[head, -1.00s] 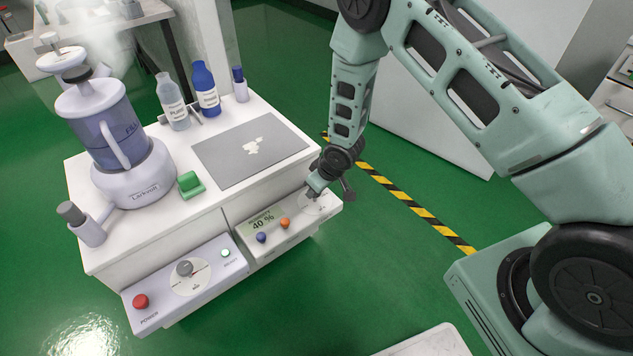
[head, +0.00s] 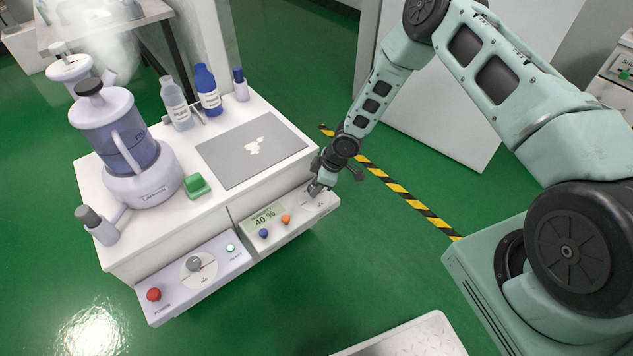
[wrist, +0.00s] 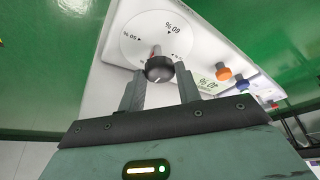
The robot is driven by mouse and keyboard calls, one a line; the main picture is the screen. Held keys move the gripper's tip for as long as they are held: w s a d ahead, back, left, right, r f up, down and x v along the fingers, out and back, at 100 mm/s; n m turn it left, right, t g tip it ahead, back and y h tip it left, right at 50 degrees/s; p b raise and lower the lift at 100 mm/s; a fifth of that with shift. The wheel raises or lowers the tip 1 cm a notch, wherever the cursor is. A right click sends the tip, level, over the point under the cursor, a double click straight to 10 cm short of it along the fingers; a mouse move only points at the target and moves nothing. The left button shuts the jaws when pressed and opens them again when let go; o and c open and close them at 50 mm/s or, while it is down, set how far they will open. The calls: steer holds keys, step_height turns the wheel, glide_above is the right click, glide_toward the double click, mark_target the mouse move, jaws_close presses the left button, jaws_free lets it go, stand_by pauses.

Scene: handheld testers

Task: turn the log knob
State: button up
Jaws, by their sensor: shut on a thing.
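A round black knob (wrist: 159,69) with a pale pointer line sits on a white dial (wrist: 150,30) marked with percent figures, among them 50 % and 60 %. My gripper (wrist: 160,72) is shut on this knob, one finger on each side. In the head view my gripper (head: 316,187) is at the right end of the humidity panel (head: 284,228) and hides the knob. A second, grey knob (head: 194,264) sits on a round dial on the left panel (head: 165,312). I cannot read a "log" label on either dial.
The humidity panel has a display (head: 266,216) reading 40 %, an orange knob (head: 286,219) and a blue knob (head: 263,233). The left panel has a red button (head: 153,294). A humidifier (head: 125,150), bottles (head: 208,92) and a grey mat (head: 225,175) stand above.

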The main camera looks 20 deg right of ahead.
stand_by(0.4)
steer(key=o, duration=1)
steer(key=shift+c, duration=0.2)
steer(key=shift+r, duration=0.1)
steer(key=p+v, duration=0.3)
steer(key=v, duration=1.4)
steer(key=shift+p, duration=0.35)
steer(key=shift+d, duration=0.15)
steer(key=shift+r, duration=0.15)
